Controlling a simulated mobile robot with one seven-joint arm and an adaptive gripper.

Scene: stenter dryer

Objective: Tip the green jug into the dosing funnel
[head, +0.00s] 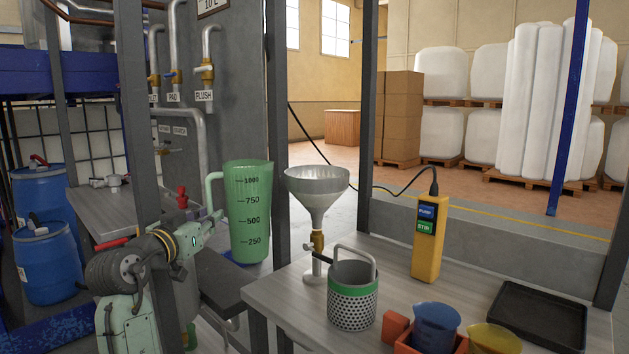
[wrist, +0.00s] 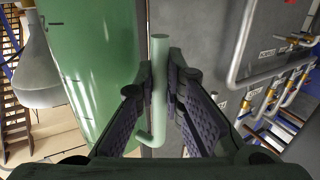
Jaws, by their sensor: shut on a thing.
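The green jug (head: 250,215) is upright in the head view, with dark graduation marks up to 1000. My gripper (head: 212,218) is at its left side, shut on the jug's handle. In the wrist view the handle (wrist: 159,85) lies between the fingers (wrist: 158,100), and the jug's wall (wrist: 95,60) fills the left. The jug is held in the air, left of the dosing funnel (head: 317,195), with its rim a little above the funnel's rim. The metal funnel stands over the table on a brass valve (head: 318,241). The jug's contents are hidden.
A perforated basket (head: 352,300) with a green band stands in front of the funnel on the table (head: 280,300). A yellow pendant (head: 428,240), a black tray (head: 540,315) and a blue cup (head: 435,325) are to the right. A grey post (head: 277,100) rises behind, between jug and funnel.

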